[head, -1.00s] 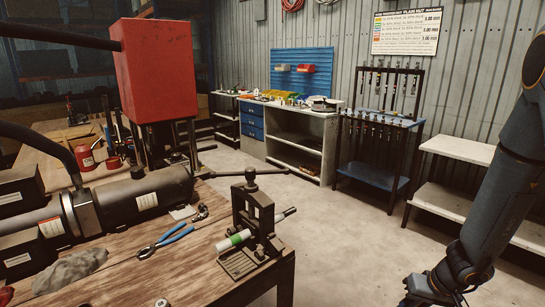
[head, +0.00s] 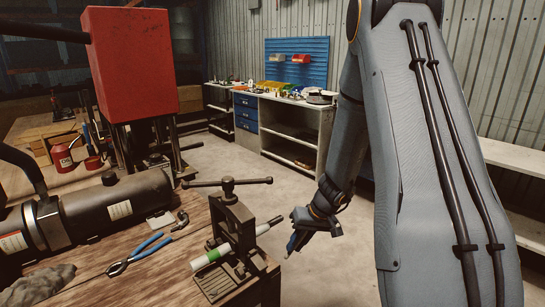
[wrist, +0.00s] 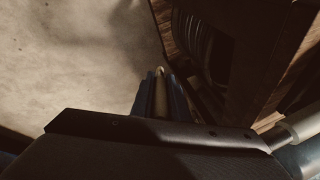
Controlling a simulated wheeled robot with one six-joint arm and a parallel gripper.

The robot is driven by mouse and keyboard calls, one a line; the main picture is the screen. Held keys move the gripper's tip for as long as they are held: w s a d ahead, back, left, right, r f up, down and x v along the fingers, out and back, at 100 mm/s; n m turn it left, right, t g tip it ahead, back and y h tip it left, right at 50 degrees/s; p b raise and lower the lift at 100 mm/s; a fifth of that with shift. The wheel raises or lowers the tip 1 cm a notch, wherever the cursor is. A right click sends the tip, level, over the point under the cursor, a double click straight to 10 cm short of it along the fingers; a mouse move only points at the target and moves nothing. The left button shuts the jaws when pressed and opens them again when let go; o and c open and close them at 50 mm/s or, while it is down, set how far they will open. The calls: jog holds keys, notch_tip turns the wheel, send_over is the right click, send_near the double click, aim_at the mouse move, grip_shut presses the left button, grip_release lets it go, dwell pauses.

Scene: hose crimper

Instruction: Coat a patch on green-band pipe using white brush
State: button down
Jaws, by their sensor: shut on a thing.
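The green-band pipe (head: 204,260) is held in a dark vise (head: 232,232) on the workbench corner. Its pale left end with the green band sticks out at the front left, and a grey end passes out to the right. In the head view my gripper (head: 295,240) points down just right of that end, apart from it. In the wrist view my gripper (wrist: 161,76) is shut on a slim pale-tan thing, seemingly the brush (wrist: 160,98). Its bristles cannot be made out. A pale round bar, probably the pipe's end (wrist: 302,124), shows at lower right.
Blue-handled pliers (head: 140,256) and a grey cloth (head: 38,286) lie on the wooden bench (head: 110,283). A large red-topped machine (head: 145,62) stands behind. The vise's handle (head: 228,183) sticks out above it. Open concrete floor (head: 330,270) lies right of the bench.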

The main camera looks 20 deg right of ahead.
notch_tip(320, 180, up, 17)
jog(key=a+m+p, duration=0.1)
jog(key=p, duration=0.2)
jog(key=s+a+r+t+y+p, duration=0.1)
jog(key=s+a+r, duration=0.15)
jog(key=r, duration=0.45)
jog(key=s+a+r+y+p, duration=0.1)
jog(key=s+a+r+p, duration=0.1)
jog(key=a+r, duration=0.35)
jog(key=shift+w+d+f+b, duration=0.1)
jog(key=shift+d+f+b, duration=0.35)
jog(key=shift+f+b, duration=0.4)
jog(key=shift+w+d+f+b, duration=0.1)
jog(key=shift+d+f+b, duration=0.3)
jog(key=shift+f+b, duration=0.45)
jog(key=shift+r, duration=0.15)
